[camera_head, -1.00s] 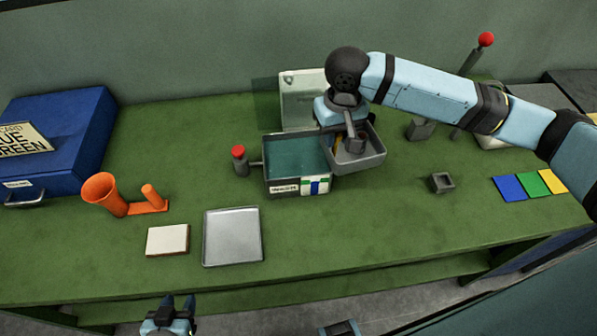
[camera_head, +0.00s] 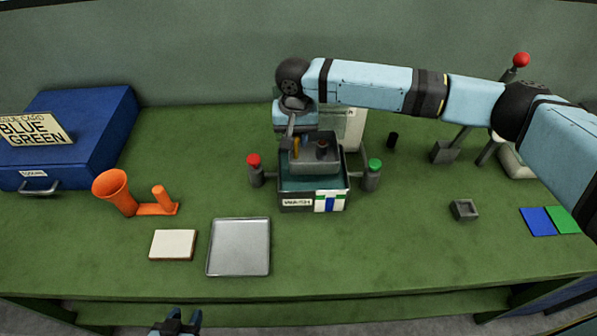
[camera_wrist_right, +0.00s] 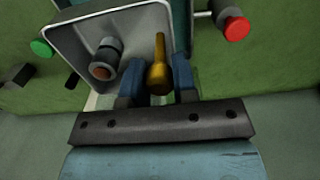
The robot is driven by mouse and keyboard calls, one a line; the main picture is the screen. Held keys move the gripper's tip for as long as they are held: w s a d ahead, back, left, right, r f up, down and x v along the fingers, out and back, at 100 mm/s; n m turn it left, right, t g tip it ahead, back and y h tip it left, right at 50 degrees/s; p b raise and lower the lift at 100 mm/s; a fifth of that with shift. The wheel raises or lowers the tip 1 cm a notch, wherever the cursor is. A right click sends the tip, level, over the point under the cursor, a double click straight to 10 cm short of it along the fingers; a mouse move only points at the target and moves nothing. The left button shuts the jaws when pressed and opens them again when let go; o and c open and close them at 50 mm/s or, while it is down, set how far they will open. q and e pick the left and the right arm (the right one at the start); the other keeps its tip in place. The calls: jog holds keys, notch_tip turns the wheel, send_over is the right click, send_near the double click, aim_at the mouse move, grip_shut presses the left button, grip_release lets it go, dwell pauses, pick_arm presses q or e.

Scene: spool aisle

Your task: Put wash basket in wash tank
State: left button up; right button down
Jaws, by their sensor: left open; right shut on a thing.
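The wash basket (camera_head: 316,166) is a small grey tray with a dark ringed cylinder and a brass-coloured piece inside. My right gripper (camera_head: 294,142) is shut on it at its back left; in the right wrist view its fingers (camera_wrist_right: 158,82) flank the brass piece, and the basket (camera_wrist_right: 122,24) lies beyond them. The wash tank (camera_head: 298,202) is a dark, labelled box with teal inside. The basket is over the tank's back part, roughly level; I cannot tell whether its bottom is below the rim. My left gripper (camera_head: 182,315) is open and empty at the bottom edge.
A red-knobbed post (camera_head: 254,165) and a green-knobbed post (camera_head: 374,170) flank the tank. A pale panel (camera_head: 354,128) stands behind. A metal tray (camera_head: 239,247), white tile (camera_head: 173,244), orange funnel stand (camera_head: 116,190) and blue case (camera_head: 85,140) are left. A small grey block (camera_head: 464,209) is right.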

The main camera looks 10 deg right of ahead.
notch_tip(320, 180, down, 12)
jog(key=shift+f, duration=0.15)
dwell(0.3)
jog(key=c, duration=0.9)
grip_release()
jog(key=shift+f, duration=0.1)
notch_tip(320, 180, up, 12)
jog(key=shift+r, duration=0.15)
